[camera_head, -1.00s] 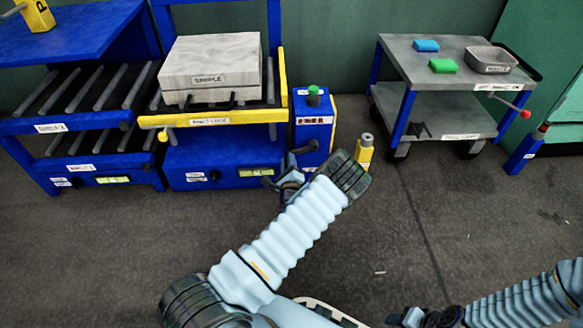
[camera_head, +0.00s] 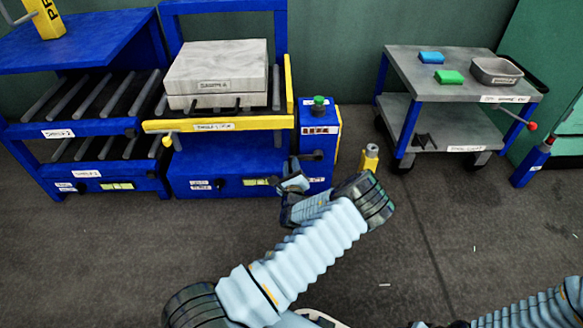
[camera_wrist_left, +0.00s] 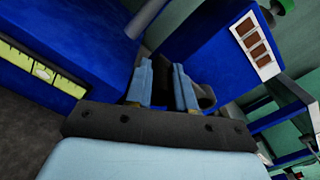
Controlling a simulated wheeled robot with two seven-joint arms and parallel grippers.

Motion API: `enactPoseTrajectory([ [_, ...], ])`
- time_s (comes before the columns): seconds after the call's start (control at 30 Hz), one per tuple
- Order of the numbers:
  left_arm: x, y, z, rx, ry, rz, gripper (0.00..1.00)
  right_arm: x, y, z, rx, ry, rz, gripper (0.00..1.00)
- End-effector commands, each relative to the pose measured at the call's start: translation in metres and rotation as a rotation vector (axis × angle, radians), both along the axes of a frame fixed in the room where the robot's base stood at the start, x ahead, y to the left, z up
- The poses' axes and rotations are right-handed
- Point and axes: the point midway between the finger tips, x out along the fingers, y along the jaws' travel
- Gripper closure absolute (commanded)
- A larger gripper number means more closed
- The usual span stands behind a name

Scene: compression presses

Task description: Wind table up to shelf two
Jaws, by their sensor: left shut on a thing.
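The lift table (camera_head: 275,123) has a yellow front edge and carries a grey block (camera_head: 217,68). Its top looks about level with the upper roller shelf (camera_head: 28,130) of the blue rack on its left; I cannot tell exactly. A blue box (camera_head: 318,170) with a green knob stands at its right, with a dark crank handle (camera_head: 306,156) on its front. My left gripper (camera_head: 293,172) is at this handle and shut on it. In the left wrist view the fingers (camera_wrist_left: 161,78) point at the blue box, and the grip itself is partly hidden. My right gripper is out of view.
A lower roller shelf (camera_head: 92,147) lies under the upper one. A yellow bottle-like object (camera_head: 369,158) stands close behind my left forearm. A grey cart (camera_head: 463,104) with blue and green blocks and a metal bowl stands at the right.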

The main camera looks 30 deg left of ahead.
Motion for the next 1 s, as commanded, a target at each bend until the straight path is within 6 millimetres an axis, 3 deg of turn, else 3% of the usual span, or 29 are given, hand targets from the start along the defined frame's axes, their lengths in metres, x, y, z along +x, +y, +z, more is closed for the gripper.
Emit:
enactPoseTrajectory([
  [0.07,0.0,0.001,0.003,0.003,-0.006,0.003,1.0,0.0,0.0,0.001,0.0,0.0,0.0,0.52],
  [0.1,0.0,0.001,0.003,0.002,-0.007,0.002,0.72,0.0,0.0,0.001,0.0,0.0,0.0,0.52],
  [0.23,0.0,0.0,0.002,0.001,-0.005,0.001,0.52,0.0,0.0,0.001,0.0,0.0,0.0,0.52],
  [0.63,-0.007,-0.006,0.001,-0.001,0.0,-0.002,0.52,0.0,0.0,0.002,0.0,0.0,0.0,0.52],
  [1.0,-0.076,-0.053,0.002,0.002,0.002,-0.004,0.52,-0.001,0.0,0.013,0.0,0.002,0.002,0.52],
])
